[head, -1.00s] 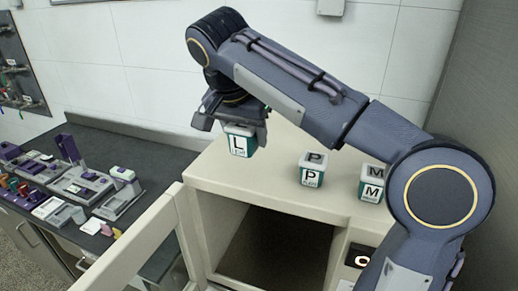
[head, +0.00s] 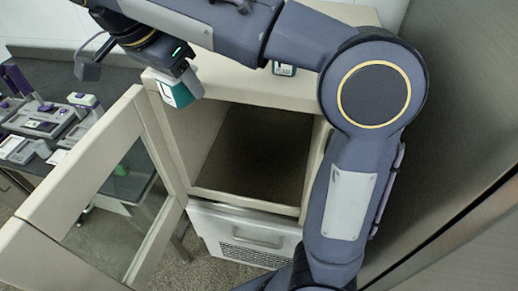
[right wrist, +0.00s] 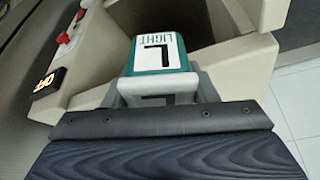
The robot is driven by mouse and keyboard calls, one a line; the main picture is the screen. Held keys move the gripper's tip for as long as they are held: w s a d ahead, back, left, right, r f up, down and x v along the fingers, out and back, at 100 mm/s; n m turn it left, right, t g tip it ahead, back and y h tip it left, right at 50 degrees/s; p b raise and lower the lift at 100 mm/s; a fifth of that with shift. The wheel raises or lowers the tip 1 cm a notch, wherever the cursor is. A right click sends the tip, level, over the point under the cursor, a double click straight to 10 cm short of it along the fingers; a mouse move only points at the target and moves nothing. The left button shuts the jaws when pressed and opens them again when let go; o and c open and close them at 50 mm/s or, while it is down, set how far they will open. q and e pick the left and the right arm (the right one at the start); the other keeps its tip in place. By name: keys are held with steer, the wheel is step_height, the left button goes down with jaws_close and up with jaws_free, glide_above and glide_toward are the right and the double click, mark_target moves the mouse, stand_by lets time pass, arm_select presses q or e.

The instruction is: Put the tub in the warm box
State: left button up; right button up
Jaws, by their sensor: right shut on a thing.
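The tub (head: 177,95) is a small white and teal container, and the right wrist view shows its label "L LIGHT" (right wrist: 160,52). My right gripper (head: 181,82) is shut on it and holds it tilted in the air, in front of the upper left front edge of the warm box. The warm box (head: 222,82) is a beige cabinet. Its glazed door (head: 157,140) stands open to the left. The dark inside (head: 262,150) looks empty as far as I see. My left gripper is not in view.
Another tub (head: 284,70) stands on the box top, mostly hidden by my right arm. A dark bench (head: 110,165) with several devices stands at left, behind the door. A vented drawer front (head: 245,235) lies below the opening. The right wrist view shows a lit orange display (right wrist: 47,82).

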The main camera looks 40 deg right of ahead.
step_height(320, 180, down, 19)
steer(key=s+d+m+g+b, duration=0.2)
steer(key=m+b, duration=0.4)
steer(key=b, duration=0.3)
steer(key=m+g+y+b, duration=0.2)
steer(key=m+g+b, duration=0.1)
steer(key=m+b, duration=0.55)
glide_above(261, 169)
steer(key=w+a, duration=0.1)
steer(key=shift+n, duration=0.45)
step_height(261, 169, down, 18)
steer(key=shift+a+f, duration=0.1)
steer(key=shift+a, duration=0.05)
steer(key=shift+w+f+b, duration=0.1)
steer(key=shift+f+b, duration=0.6)
steer(key=shift+f, duration=1.95)
steer(key=shift+f, duration=0.1)
steer(key=shift+f, duration=0.15)
steer(key=o, duration=1.1)
steer(key=shift+c, duration=0.2)
